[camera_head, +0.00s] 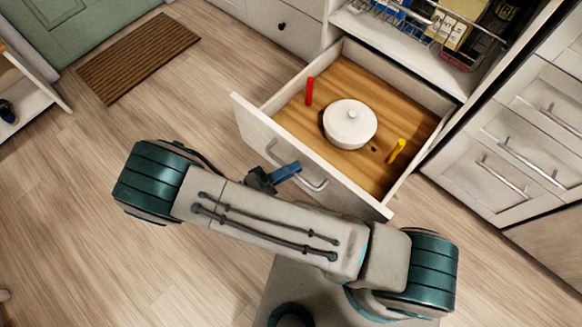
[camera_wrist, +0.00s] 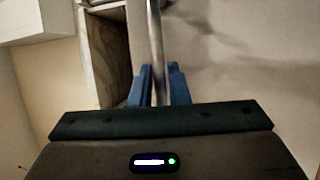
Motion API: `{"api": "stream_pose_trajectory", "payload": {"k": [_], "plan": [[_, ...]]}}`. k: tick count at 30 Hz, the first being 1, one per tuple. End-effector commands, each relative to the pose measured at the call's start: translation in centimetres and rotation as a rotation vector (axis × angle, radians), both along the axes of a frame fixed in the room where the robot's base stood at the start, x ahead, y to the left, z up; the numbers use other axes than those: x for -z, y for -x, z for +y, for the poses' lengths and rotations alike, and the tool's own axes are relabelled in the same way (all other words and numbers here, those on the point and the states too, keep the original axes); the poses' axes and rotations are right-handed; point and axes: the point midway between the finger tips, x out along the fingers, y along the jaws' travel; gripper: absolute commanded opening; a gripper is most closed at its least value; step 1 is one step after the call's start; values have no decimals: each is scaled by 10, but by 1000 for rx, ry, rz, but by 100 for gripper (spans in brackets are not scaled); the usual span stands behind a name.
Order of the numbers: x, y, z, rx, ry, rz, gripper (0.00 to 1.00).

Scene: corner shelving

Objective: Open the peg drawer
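The drawer (camera_head: 262,127) is pulled far out of the white cabinet in the head view, its wooden floor showing. Inside it stand a red peg (camera_head: 309,91), a white lidded pot (camera_head: 349,124) and a yellow peg (camera_head: 397,150). A small dark hole shows in the floor beside the yellow peg. My gripper (camera_head: 292,168) is at the drawer's metal handle (camera_head: 316,185). In the wrist view, the handle bar (camera_wrist: 156,45) runs between the blue fingers of my gripper (camera_wrist: 160,84), which close in on both its sides. The fingertips' exact contact is partly hidden.
An open shelf with a wire rack (camera_head: 405,22) and boxes is above the drawer. Closed drawers with handles (camera_head: 528,152) stand at the right. A brown mat (camera_head: 137,58) lies at the upper left. The wooden floor left of the drawer is clear.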

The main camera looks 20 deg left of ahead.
Motion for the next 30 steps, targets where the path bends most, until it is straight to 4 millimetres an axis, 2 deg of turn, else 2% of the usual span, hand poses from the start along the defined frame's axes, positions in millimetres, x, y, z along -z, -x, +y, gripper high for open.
{"api": "stream_pose_trajectory", "payload": {"k": [17,23,30], "plan": [[1,2,2,3,1,0,32],[5,22,24,0,-1,0,32],[15,58,63,0,-1,1,32]]}}
